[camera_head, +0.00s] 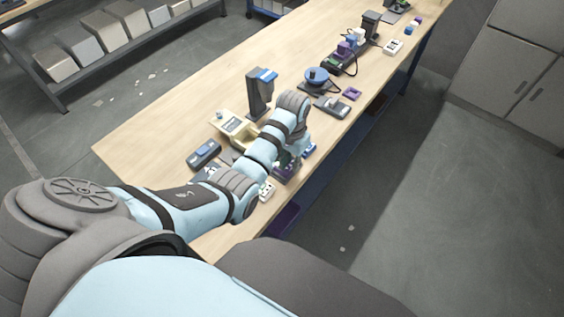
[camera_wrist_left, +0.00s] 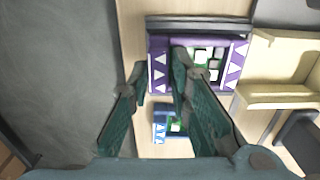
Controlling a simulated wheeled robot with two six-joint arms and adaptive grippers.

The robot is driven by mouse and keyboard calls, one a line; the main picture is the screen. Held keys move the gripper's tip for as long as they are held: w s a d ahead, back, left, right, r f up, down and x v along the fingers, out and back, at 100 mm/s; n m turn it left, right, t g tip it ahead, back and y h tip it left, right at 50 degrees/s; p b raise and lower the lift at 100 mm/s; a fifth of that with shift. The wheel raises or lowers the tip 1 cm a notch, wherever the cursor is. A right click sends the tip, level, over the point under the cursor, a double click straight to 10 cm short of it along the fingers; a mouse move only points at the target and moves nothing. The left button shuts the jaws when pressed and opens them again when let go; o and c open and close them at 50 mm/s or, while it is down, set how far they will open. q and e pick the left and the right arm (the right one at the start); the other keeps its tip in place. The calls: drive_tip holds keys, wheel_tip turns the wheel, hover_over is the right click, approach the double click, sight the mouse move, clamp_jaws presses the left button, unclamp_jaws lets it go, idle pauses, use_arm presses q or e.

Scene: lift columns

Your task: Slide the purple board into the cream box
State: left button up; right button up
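The purple board (camera_wrist_left: 240,62) lies below my left gripper in the left wrist view. It has purple side strips with white triangles and a green middle with white blocks. My left gripper (camera_wrist_left: 157,63) is open, its fingertips either side of the board's left strip, with no clear contact. In the head view my left gripper (camera_head: 288,168) is partly hidden by its own arm at the table's near right edge. The cream box (camera_head: 236,127) stands left of it, and its open, walled side shows in the left wrist view (camera_wrist_left: 283,92). My right gripper is not in view.
A smaller blue board (camera_wrist_left: 161,128) lies near the purple one. A dark stand with a blue top (camera_head: 259,92) rises behind the cream box. A dark grey device (camera_head: 204,154) lies left of it. Several other items line the table (camera_head: 150,140) farther back.

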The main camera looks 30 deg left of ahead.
use_arm(q)
drive_tip(key=shift+w, duration=0.1)
clamp_jaws()
drive_tip(key=shift+a, duration=0.1)
drive_tip(key=shift+w+a, duration=0.15)
drive_tip(key=shift+a, duration=1.1)
drive_tip(key=shift+w+a, duration=0.15)
drive_tip(key=shift+a, duration=1.05)
drive_tip(key=shift+w+a, duration=0.15)
drive_tip(key=shift+a, duration=0.6)
drive_tip(key=shift+w+a, duration=0.1)
drive_tip(key=shift+a, duration=0.65)
drive_tip(key=shift+w+a+b, duration=0.15)
drive_tip(key=shift+a+b, duration=0.35)
drive_tip(key=shift+a, duration=0.6)
drive_tip(key=o, duration=0.6)
unclamp_jaws()
